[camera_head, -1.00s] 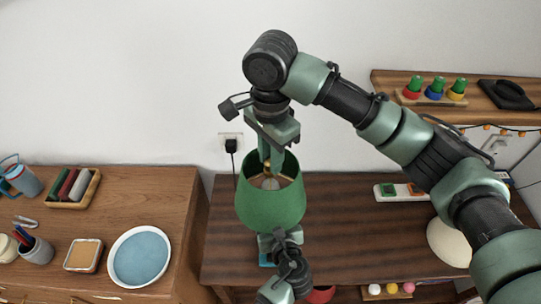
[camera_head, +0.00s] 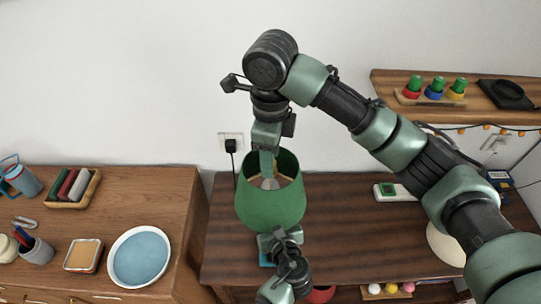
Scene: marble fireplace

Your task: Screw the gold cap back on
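A green lampshade (camera_head: 270,208) stands upright on the dark wooden table, open at the top. A pale bulb (camera_head: 269,184) shows inside it. My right gripper (camera_head: 268,168) points straight down into the shade's top opening, seen edge-on, so its finger gap is hidden. The gold cap cannot be made out clearly; the fingers cover the spot above the bulb. My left gripper (camera_head: 278,242) is low at the front of the shade, by the lamp's lower part. Its fingertips and the lamp's stem are hidden, so its grip cannot be seen.
The dark table (camera_head: 335,225) is clear right of the lamp. A white holder with a green block (camera_head: 388,190) lies behind my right arm. A blue-topped round dish (camera_head: 140,257) sits on the left cabinet. A wall plug (camera_head: 231,145) is behind the lamp.

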